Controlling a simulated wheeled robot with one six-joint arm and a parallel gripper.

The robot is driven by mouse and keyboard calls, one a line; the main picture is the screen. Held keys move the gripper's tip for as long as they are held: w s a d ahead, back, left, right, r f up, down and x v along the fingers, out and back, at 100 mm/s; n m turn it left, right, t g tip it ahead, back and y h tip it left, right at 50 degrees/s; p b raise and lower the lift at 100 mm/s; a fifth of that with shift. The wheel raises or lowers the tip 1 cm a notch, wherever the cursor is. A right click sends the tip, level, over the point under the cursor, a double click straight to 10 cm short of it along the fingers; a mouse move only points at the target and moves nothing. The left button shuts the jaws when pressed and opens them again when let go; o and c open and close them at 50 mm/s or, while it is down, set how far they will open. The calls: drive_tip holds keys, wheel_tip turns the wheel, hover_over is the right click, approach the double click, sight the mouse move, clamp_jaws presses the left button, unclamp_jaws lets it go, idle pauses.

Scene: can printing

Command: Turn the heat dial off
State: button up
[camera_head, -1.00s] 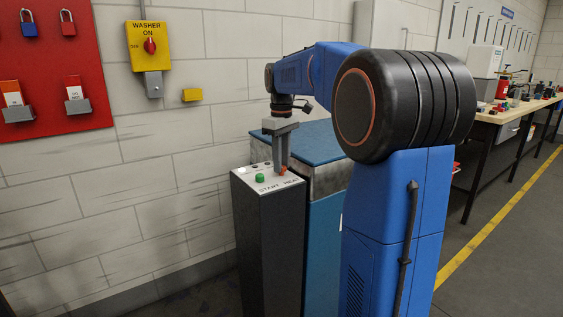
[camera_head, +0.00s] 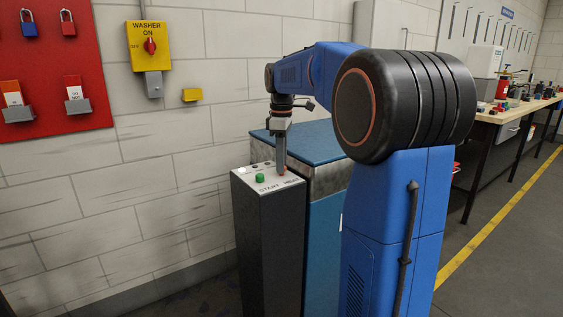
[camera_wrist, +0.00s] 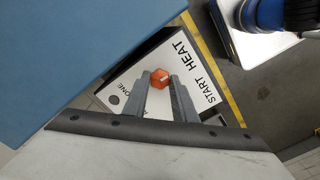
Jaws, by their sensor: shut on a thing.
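The heat dial is an orange-red knob (camera_wrist: 160,78) on the white top panel (camera_wrist: 126,93) of a dark pedestal (camera_head: 268,240). In the wrist view it sits between my fingertips, beside the word HEAT. My gripper (camera_wrist: 160,82) points down at the panel and is shut on the dial, one finger on each side. In the head view my gripper (camera_head: 282,168) stands over the panel's right corner and mostly hides the dial. A pale indicator line shows on the dial's face in the wrist view.
A green START button (camera_head: 260,178) and a small white button (camera_head: 241,170) are on the same panel. A blue-topped machine (camera_head: 310,142) stands right behind the pedestal. A yellow washer switch (camera_head: 150,45) is on the wall. A workbench (camera_head: 520,105) is at the right.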

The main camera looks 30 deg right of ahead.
drive_tip(key=o, duration=1)
drive_tip(key=shift+o, duration=0.2)
drive_tip(key=shift+r, duration=0.1)
wheel_tip(320, 180, up, 17)
drive_tip(key=shift+r, duration=0.1)
drive_tip(key=s+a+f+m+t, duration=0.1)
drive_tip(key=s+a+f+m, duration=0.2)
drive_tip(key=s+f, duration=0.7)
drive_tip(key=s+a+f+m+t, duration=0.2)
drive_tip(key=s+a+f+m, duration=0.1)
drive_tip(key=s+a+f, duration=0.4)
drive_tip(key=s+a+f+m+t, duration=0.1)
drive_tip(key=s+a+f+m, duration=0.2)
drive_tip(key=s+f, duration=1.1)
drive_tip(key=a+f, duration=0.1)
drive_tip(key=a, duration=0.2)
drive_tip(key=shift+f+m+t, duration=0.3)
drive_tip(key=shift+f+t, duration=0.05)
drive_tip(key=shift+t, duration=0.05)
